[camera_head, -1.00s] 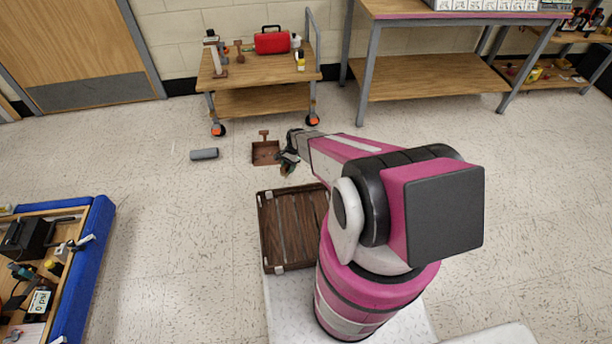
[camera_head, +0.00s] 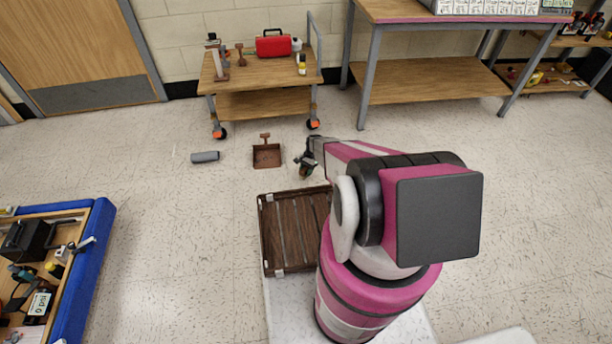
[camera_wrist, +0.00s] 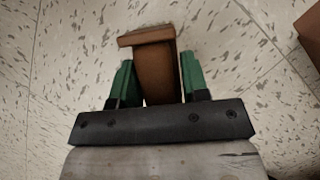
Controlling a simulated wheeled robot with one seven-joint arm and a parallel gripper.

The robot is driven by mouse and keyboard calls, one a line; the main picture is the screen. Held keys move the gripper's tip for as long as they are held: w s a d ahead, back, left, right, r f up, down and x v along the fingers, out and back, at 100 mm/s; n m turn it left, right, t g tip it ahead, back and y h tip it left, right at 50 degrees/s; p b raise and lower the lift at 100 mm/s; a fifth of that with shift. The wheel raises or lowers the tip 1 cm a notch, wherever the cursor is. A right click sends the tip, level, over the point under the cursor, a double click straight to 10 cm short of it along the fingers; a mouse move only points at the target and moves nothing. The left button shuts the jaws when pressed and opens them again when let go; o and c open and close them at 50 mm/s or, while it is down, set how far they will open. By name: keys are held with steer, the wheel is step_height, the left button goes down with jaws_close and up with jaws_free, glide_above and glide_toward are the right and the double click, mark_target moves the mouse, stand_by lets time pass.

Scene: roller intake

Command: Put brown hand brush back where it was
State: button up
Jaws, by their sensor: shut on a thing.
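In the wrist view my gripper (camera_wrist: 156,85) has its two green fingers on either side of a brown block-like thing, the brown hand brush (camera_wrist: 155,62). It is shut on it, with speckled floor behind. In the head view my gripper (camera_head: 305,165) is above the floor, to the right of the brown dustpan (camera_head: 267,156). The brush is too small there to make out clearly. The dustpan lies on the floor with its handle toward the cart. Part of a brown thing also shows at the right edge of the wrist view.
A dark slatted wooden crate (camera_head: 290,222) stands in front of my base. A grey cylinder (camera_head: 205,156) lies left of the dustpan. A wooden cart (camera_head: 262,76) carries a red toolbox (camera_head: 273,44) and bottles. A blue-edged bench (camera_head: 84,270) is at left. Floor between them is clear.

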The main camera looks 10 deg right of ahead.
steer(key=shift+f, duration=1.85)
steer(key=shift+f, duration=0.15)
steer(key=o, duration=1.2)
steer(key=v, duration=1.2)
steer(key=s+a+r+n+t+h, duration=0.1)
steer(key=s+r+n, duration=0.2)
steer(key=s+r, duration=0.6)
steer(key=s+a+r+n+t+h, duration=0.1)
steer(key=s+r+n, duration=0.2)
steer(key=s+r, duration=0.6)
steer(key=s+a+r+n+t+h, duration=0.1)
steer(key=s+r+n, duration=0.2)
steer(key=s+r, duration=0.6)
steer(key=shift+a+r, duration=0.1)
steer(key=shift+r, duration=3.9)
steer(key=shift+a+r, duration=0.15)
steer(key=shift+r, duration=3.85)
